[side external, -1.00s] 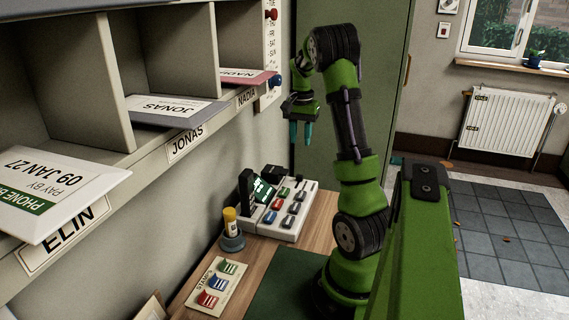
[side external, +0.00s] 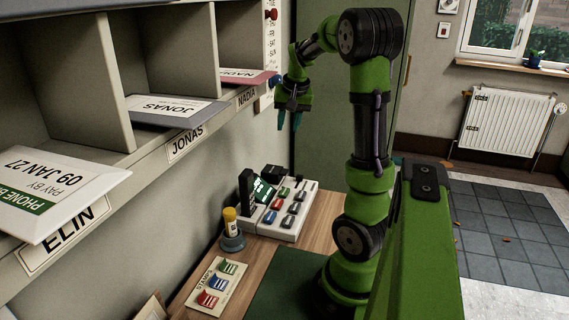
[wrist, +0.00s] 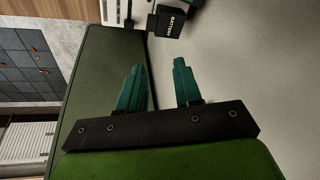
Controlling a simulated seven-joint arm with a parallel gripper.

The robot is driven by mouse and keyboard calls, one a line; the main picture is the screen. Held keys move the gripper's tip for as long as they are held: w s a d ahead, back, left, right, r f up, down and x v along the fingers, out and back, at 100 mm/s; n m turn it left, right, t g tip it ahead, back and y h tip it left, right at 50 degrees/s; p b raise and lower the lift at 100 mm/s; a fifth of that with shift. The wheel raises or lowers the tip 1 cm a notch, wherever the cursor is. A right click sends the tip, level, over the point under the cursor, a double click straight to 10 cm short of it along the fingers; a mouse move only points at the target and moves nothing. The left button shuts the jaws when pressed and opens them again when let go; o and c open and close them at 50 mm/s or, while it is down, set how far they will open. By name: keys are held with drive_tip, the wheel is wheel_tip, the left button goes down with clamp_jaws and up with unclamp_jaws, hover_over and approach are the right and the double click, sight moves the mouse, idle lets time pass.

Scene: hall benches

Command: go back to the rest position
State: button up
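My gripper (side external: 289,121) hangs in the air in the side view, beyond the bench's keypad device and to the right of the pigeonhole shelf. Its teal fingers point down. In the wrist view my gripper (wrist: 163,85) has its two fingers apart with nothing between them. My green and black arm rises from the bench, bent over at the top.
Pigeonholes (side external: 122,138) at left hold envelopes, including a white one (side external: 58,190) sticking out above ELIN. Below are a keypad device (side external: 284,212), a glue stick in a cup (side external: 232,240) and a stamps card (side external: 217,283). A green cabinet (side external: 330,140) stands behind the gripper.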

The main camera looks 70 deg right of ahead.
drive_tip(key=a+r+n+t+y, duration=0.1)
drive_tip(key=a+n, duration=0.3)
drive_tip(key=a, duration=1.4)
drive_tip(key=a+r+n+t+y, duration=0.1)
drive_tip(key=a+n+t+y, duration=0.2)
drive_tip(key=a, duration=1.5)
drive_tip(key=n, duration=0.2)
drive_tip(key=shift+s+n+t+y, duration=0.3)
drive_tip(key=shift+s, duration=0.1)
